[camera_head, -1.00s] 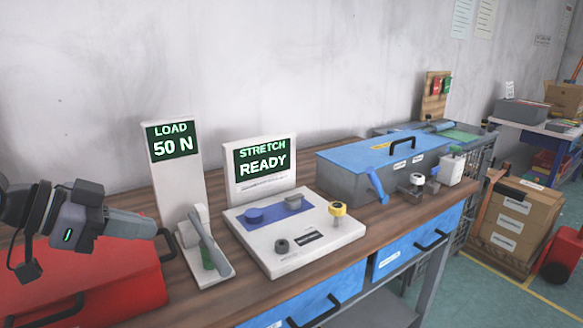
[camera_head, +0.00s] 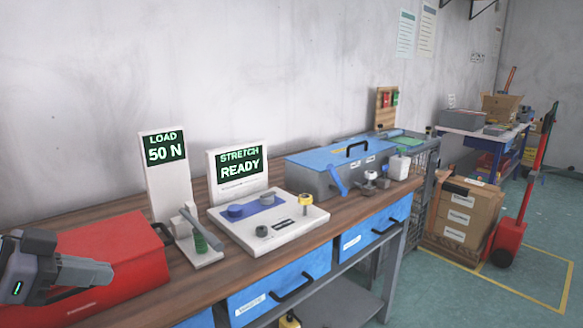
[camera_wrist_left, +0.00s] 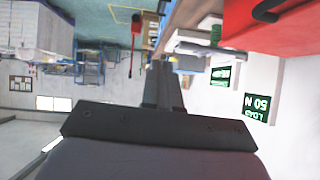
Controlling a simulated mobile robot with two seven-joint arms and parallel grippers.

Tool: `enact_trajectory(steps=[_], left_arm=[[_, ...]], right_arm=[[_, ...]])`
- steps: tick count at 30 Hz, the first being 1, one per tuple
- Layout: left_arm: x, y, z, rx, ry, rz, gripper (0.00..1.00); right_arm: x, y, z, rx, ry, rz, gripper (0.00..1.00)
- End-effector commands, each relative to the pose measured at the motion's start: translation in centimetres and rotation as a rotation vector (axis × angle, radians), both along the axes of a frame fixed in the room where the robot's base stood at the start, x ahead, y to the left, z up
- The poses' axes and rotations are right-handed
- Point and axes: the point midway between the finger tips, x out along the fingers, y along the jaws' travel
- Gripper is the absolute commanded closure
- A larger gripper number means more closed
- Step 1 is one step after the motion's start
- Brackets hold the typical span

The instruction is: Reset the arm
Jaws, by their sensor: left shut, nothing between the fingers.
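My left gripper (camera_head: 88,272) is at the lower left in the head view, in front of the red toolbox (camera_head: 112,268). Its fingers are shut with nothing between them, and they point right. In the left wrist view the closed fingers (camera_wrist_left: 163,88) point up in the picture, apart from the bench. The load stand (camera_head: 166,180) shows "LOAD 50 N" and has a grey lever and a green part at its foot. The stretch device (camera_head: 268,222) beside it reads "STRETCH READY". My right gripper is not in view.
A blue-lidded grey box (camera_head: 330,172) stands on the wooden bench, right of the stretch device. Blue drawers (camera_head: 280,286) with black handles are below. Stacked cartons (camera_head: 465,215) and a red hand truck (camera_head: 508,238) stand on the floor at right. Open floor lies at the lower right.

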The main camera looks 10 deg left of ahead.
Motion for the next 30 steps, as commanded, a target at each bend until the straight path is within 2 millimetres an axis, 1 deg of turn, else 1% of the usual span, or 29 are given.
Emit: enact_trajectory(steps=[1,5,6,8,9,12,15,18,21,24,30], left_arm=[[-0.4,-0.2,-3.0,0.002,0.047,0.016,1.00],[-1.5,-0.5,-8.8,0.042,0.135,0.069,1.00],[-2.1,-0.8,-10.7,0.054,0.163,0.087,1.00],[-3.0,-1.3,-13.4,0.074,0.208,0.113,1.00],[-3.8,-1.7,-15.2,0.087,0.239,0.132,1.00],[-5.9,-3.0,-19.3,0.120,0.310,0.184,1.00],[-8.2,-4.5,-22.6,0.152,0.378,0.238,1.00],[-10.6,-6.1,-25.0,0.180,0.440,0.299,1.00],[-12.8,-7.6,-26.6,0.203,0.490,0.363,1.00],[-14.7,-8.8,-27.4,0.221,0.537,0.426,1.00],[-17.8,-10.8,-27.9,0.244,0.614,0.556,1.00]], right_arm=[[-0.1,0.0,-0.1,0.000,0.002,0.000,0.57],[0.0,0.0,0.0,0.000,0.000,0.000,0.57],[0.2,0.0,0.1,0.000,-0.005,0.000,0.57],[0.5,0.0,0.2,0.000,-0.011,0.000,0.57],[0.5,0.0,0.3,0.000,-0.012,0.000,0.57],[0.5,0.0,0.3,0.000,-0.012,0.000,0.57],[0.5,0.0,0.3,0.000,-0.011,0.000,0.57],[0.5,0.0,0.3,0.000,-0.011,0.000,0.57],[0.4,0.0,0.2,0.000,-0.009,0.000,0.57],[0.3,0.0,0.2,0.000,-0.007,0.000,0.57],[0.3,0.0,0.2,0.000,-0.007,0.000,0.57]])
